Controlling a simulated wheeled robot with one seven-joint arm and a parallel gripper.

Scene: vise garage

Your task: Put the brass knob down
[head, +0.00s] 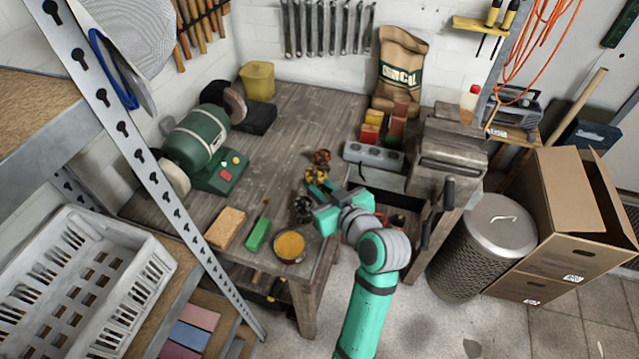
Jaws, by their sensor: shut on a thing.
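The brass knob (315,175) is a small yellowish, lobed piece at the tip of my gripper (319,186), over the wooden workbench (285,110). My gripper is shut on the knob, and its teal fingers hide part of it. A reddish-copper knob (322,156) shows just beyond it. A dark knob (303,209) shows just in front, on the left of my gripper. I cannot tell how far the brass knob is from the bench top.
A green bench grinder (194,140) stands at the left. A tan block (231,226), a green brush (258,234) and a round tin (289,246) lie near the front edge. Bare bench lies left of my gripper.

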